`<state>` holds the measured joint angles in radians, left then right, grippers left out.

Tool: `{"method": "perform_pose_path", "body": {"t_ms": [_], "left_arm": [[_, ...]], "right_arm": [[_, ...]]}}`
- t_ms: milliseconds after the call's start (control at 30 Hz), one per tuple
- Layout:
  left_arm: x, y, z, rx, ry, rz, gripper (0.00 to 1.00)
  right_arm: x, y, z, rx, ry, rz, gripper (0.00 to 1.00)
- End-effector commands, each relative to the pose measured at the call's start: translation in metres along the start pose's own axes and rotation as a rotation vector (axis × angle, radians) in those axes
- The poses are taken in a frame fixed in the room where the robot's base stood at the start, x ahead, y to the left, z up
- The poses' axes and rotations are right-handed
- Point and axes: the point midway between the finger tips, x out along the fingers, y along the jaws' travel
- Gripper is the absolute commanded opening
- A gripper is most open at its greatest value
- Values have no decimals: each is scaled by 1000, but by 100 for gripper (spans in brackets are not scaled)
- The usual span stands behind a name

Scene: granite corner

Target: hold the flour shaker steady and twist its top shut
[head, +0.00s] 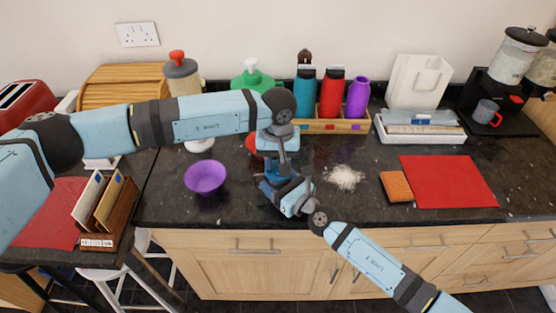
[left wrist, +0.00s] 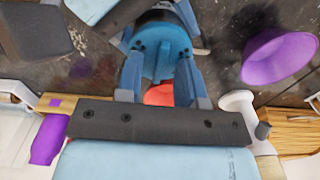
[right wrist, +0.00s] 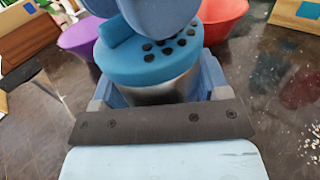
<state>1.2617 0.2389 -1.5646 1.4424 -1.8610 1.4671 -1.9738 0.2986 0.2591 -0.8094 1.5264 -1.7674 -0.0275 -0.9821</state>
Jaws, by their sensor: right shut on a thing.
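The flour shaker shows best in the right wrist view, with a blue top (right wrist: 145,68) with several dark holes and a metallic body (right wrist: 165,92). It stands upright. My right gripper (head: 276,188) is shut on its body from the front. My left gripper (head: 280,158) reaches down from above. In the left wrist view its fingers are apart, one on each side of the blue top (left wrist: 158,48); contact with the top is unclear. In the head view my grippers hide most of the shaker.
A purple bowl (head: 205,178) stands left of the shaker. A red bowl (right wrist: 221,15) is close behind it. Spilled flour (head: 343,177) lies to the right, then an orange sponge (head: 396,186) and a red mat (head: 448,181). A wooden crate of bottles (head: 345,125) stands behind.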

Motion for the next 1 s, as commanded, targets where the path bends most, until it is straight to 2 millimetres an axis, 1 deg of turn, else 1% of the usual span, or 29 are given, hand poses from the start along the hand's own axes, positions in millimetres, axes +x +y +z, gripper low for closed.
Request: {"method": "perform_pose_path", "body": {"t_ms": [200, 233, 267, 300, 367, 400, 733, 867, 1000], "left_arm": [[1, 0, 0, 0, 0, 0, 35], [1, 0, 0, 0, 0, 0, 33], [0, 0, 0, 0, 0, 0, 26], [0, 0, 0, 0, 0, 0, 17], [0, 0, 0, 0, 0, 0, 3], [0, 0, 0, 0, 0, 0, 0], [0, 0, 0, -23, 0, 0, 0], [0, 0, 0, -73, 1, 0, 0], [0, 0, 0, -160, 1, -1, 0]], "right_arm": [[0, 0, 0, 0, 0, 0, 40], [0, 0, 0, 0, 0, 0, 40], [0, 0, 0, 0, 0, 0, 40], [0, 0, 0, 0, 0, 0, 40], [0, 0, 0, 0, 0, 0, 40], [0, 0, 0, 0, 0, 0, 40], [0, 0, 0, 0, 0, 0, 40], [0, 0, 0, 0, 0, 0, 40], [0, 0, 0, 0, 0, 0, 40]]}}
